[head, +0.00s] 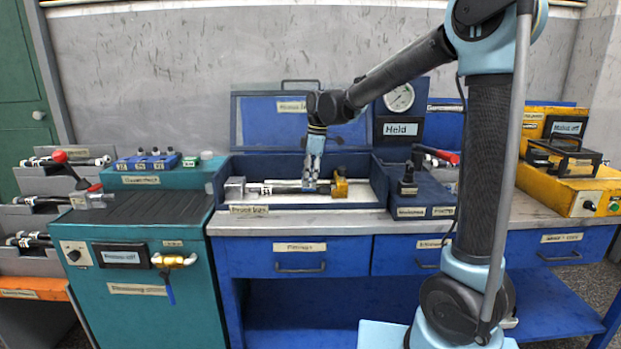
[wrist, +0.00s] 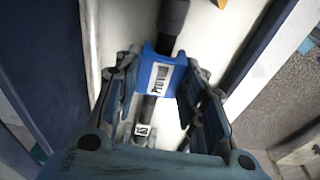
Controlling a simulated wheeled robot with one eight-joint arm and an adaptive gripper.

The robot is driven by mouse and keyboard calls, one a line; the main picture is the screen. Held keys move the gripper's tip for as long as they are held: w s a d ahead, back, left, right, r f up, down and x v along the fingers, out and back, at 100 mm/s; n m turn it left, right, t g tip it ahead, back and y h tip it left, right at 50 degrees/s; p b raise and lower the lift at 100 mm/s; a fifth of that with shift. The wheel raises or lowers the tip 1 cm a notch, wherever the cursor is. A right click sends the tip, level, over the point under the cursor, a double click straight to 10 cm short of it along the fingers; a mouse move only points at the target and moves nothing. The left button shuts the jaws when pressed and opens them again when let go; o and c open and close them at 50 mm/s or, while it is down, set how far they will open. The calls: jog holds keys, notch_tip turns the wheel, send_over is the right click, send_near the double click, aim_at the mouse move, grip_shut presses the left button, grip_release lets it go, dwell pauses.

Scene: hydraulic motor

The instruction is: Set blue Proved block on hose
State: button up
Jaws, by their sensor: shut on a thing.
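The blue block (wrist: 162,76) with a white label sits between my fingers in the wrist view. It lies across the dark hose (wrist: 172,28), which runs out of it at both ends; it looks seated on the hose. My gripper (head: 311,184) points down into the blue tray and is shut on the block. In the head view the hose (head: 287,186) lies lengthwise in the tray, between a grey metal clamp (head: 235,188) at left and a yellow-brown fitting (head: 340,186) at right. My fingers hide most of the block there.
The tray's blue walls (head: 380,180) rise close around my gripper, with a raised lid (head: 262,122) behind. A gauge panel (head: 400,130) reading "Held" stands behind right.

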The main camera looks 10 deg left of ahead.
jog(key=shift+f, duration=1)
jog(key=o, duration=0.9)
jog(key=shift+o, duration=0.2)
notch_tip(320, 180, up, 12)
jog(key=d, duration=0.1)
jog(key=shift+w+d, duration=0.3)
jog(key=shift+d, duration=0.05)
jog(key=shift+f, duration=0.15)
